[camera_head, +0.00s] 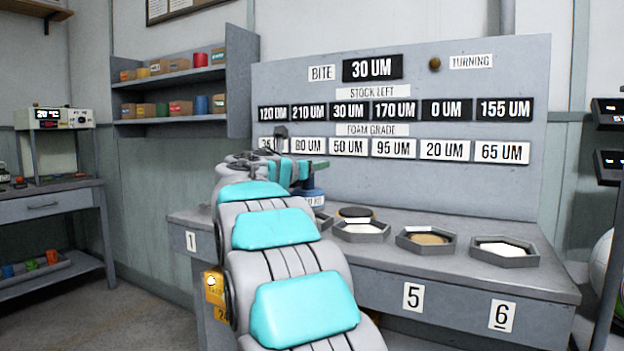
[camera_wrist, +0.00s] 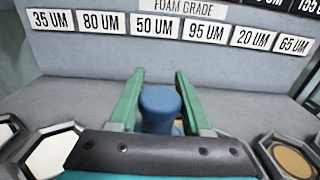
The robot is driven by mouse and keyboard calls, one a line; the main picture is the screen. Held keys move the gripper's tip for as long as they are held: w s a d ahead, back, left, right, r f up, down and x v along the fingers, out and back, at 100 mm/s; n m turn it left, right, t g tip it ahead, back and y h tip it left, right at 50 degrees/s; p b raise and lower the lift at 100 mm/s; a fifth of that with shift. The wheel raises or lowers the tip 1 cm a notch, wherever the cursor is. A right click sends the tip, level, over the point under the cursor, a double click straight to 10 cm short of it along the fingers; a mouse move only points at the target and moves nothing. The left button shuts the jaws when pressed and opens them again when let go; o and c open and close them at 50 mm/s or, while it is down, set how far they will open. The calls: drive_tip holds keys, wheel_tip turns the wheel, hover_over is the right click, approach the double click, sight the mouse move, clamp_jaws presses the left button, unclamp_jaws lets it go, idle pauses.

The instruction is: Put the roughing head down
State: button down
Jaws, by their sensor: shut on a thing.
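The roughing head (camera_wrist: 160,106), a blue piece with a rounded top, is between the two green fingers of my gripper (camera_wrist: 160,92) in the wrist view. My gripper is shut on it. In the head view my gripper (camera_head: 318,166) is over the back of the bench, and the blue head (camera_head: 312,195) with a white label shows just below it, partly hidden by my arm. Its underside is hidden, so I cannot tell whether it touches the bench.
The grey bench (camera_head: 470,225) holds several hexagonal trays. One has a tan disc (camera_head: 428,239); the rightmost has a white pad (camera_head: 500,249). An upright board (camera_head: 400,180) with number plates closes the back.

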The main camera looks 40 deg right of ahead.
drive_tip(key=shift+w+d+f+b, duration=0.25)
drive_tip(key=shift+w+f, duration=0.2)
drive_tip(key=shift+f, duration=0.15)
drive_tip(key=shift+w+d+f+b, duration=0.1)
drive_tip(key=shift+w+d+f, duration=0.2)
drive_tip(key=shift+w+f, duration=0.25)
drive_tip(key=shift+w+d+f+b, duration=0.25)
drive_tip(key=shift+w+f, duration=0.1)
drive_tip(key=shift+f, duration=0.35)
drive_tip(key=shift+f, duration=0.1)
drive_tip(key=shift+c, duration=1.8)
unclamp_jaws()
drive_tip(key=v, duration=1.2)
